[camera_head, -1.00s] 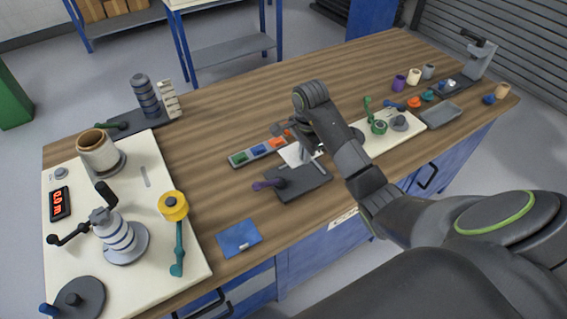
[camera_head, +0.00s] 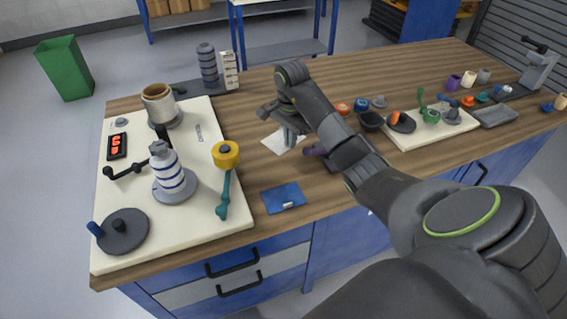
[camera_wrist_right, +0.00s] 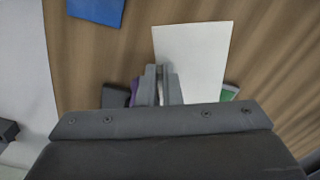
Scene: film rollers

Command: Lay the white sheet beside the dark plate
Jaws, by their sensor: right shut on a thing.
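The white sheet (camera_head: 274,141) is at the left of the dark plate (camera_head: 350,151) in the head view, close to the table top; I cannot tell whether it touches the wood. My right gripper (camera_head: 290,139) is shut on the sheet's edge. In the right wrist view the sheet (camera_wrist_right: 194,58) reaches out beyond the closed fingers (camera_wrist_right: 158,84). The dark plate, with a purple handle (camera_head: 315,151), is partly hidden behind my right arm; a dark piece (camera_wrist_right: 115,97) beside the fingers looks like its edge. My left gripper is out of view.
A blue card (camera_head: 283,198) lies in front of the sheet. A white board (camera_head: 215,199) with a crank and a yellow spool (camera_head: 225,154) stands at left. A cream tray (camera_head: 430,132) with small parts is at right. Bare wood surrounds the sheet's left side.

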